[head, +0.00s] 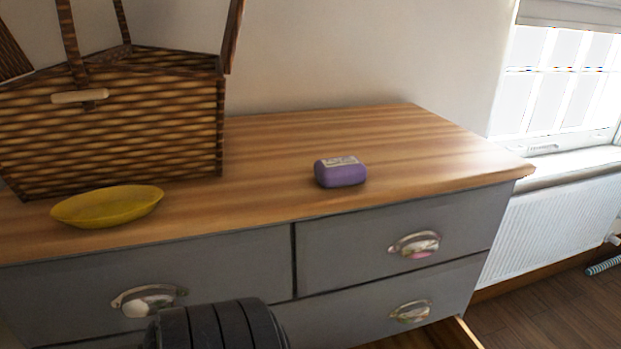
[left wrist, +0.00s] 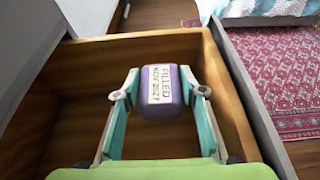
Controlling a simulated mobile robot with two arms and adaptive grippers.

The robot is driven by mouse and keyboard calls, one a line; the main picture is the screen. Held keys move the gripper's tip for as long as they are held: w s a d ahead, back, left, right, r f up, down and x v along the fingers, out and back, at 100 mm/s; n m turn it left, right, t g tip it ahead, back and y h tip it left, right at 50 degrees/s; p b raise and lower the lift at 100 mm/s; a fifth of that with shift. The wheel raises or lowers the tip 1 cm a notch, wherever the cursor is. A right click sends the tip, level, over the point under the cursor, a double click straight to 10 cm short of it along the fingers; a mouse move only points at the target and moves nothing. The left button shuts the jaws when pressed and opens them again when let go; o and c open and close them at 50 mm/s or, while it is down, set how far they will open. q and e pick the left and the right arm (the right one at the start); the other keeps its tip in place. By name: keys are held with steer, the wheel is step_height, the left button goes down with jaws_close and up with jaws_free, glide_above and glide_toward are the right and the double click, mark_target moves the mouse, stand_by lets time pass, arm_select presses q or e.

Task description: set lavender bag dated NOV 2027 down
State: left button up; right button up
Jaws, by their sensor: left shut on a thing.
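A purple lavender bag (left wrist: 162,105) with a white label reading FILLED NOV 2027 is between the fingers of my left gripper (left wrist: 160,93). The gripper is shut on it, one finger on each side. The bag is over an open wooden drawer (left wrist: 120,48) in the left wrist view; I cannot tell whether it touches the drawer floor. A second purple bag (head: 341,173) lies on the dresser top in the head view, its label too small to read. The drawer's edge (head: 466,336) shows at the bottom of the head view. My right gripper is not in view.
The grey dresser's wooden top (head: 420,140) carries a wicker basket (head: 120,130) and a yellow dish (head: 108,205) at the left. The top's right part is clear. A radiator (head: 555,220) stands under the window at the right. A red rug (left wrist: 285,75) lies beyond the drawer.

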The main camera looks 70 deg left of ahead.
arm_select(q)
steer(key=f+b, duration=0.1)
steer(key=f, duration=0.1)
steer(key=shift+w+f+b, duration=0.25)
steer(key=shift+f+b, duration=0.05)
steer(key=shift+b, duration=0.05)
steer(key=shift+w+f+b, duration=0.15)
steer(key=shift+f+b, duration=0.2)
steer(key=shift+f, duration=0.1)
steer(key=shift+w, duration=0.1)
step_height(320, 180, down, 10)
steer(key=shift+d+r+b, duration=0.1)
steer(key=shift+b, duration=1.15)
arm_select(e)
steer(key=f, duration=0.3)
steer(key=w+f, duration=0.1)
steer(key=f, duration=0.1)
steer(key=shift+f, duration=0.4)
arm_select(q)
steer(key=shift+f, duration=0.2)
steer(key=o, duration=0.9)
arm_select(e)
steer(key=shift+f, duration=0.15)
